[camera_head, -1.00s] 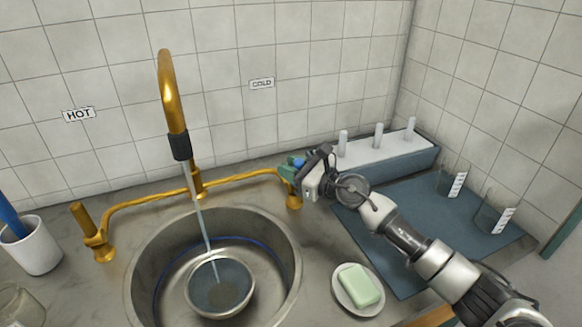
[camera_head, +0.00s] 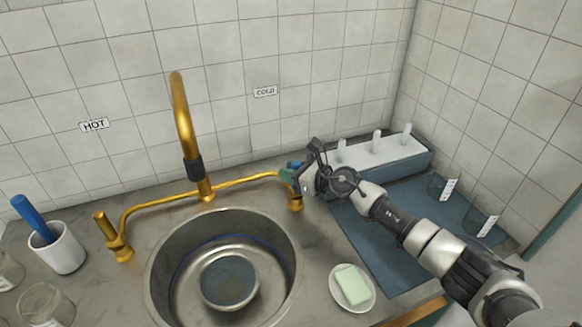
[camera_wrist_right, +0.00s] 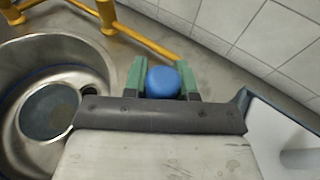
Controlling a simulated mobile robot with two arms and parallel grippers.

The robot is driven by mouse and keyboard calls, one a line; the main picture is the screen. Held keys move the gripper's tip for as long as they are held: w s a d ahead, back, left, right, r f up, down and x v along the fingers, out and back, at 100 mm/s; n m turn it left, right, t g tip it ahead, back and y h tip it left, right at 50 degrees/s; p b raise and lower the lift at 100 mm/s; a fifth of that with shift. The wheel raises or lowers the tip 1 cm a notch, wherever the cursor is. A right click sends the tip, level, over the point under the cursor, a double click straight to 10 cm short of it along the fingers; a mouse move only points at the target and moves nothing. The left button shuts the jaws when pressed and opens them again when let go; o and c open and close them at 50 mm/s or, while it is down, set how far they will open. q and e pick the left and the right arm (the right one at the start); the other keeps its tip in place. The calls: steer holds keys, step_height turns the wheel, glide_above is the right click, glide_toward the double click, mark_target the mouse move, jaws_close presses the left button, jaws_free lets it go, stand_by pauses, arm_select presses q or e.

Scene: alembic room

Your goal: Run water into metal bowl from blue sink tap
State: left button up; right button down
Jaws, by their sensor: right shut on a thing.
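The metal bowl (camera_head: 229,281) sits upright in the round steel sink (camera_head: 160,262), below the brass faucet spout (camera_head: 184,125). The bowl looks filled with water, and no stream falls from the spout. It also shows at the left of the right wrist view (camera_wrist_right: 49,111). The blue tap (camera_wrist_right: 163,82) is at the right end of the brass pipe, under the COLD label. My right gripper (camera_wrist_right: 163,84) is shut on it, with a green finger on either side. In the head view my right gripper (camera_head: 293,172) partly hides the tap. My left gripper is not in view.
A brass HOT handle (camera_head: 107,229) stands at the left. A white cup (camera_head: 57,250) with a blue item and glass jars (camera_head: 45,306) are further left. A soap dish (camera_head: 352,288), a blue mat (camera_head: 385,255) and a pegged rack (camera_head: 385,157) lie around my right arm.

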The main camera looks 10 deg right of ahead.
steer(key=c, duration=0.9)
jaws_free()
steer(key=shift+w, duration=0.1)
steer(key=v, duration=1)
steer(key=shift+s+d, duration=0.25)
steer(key=shift+s, duration=0.05)
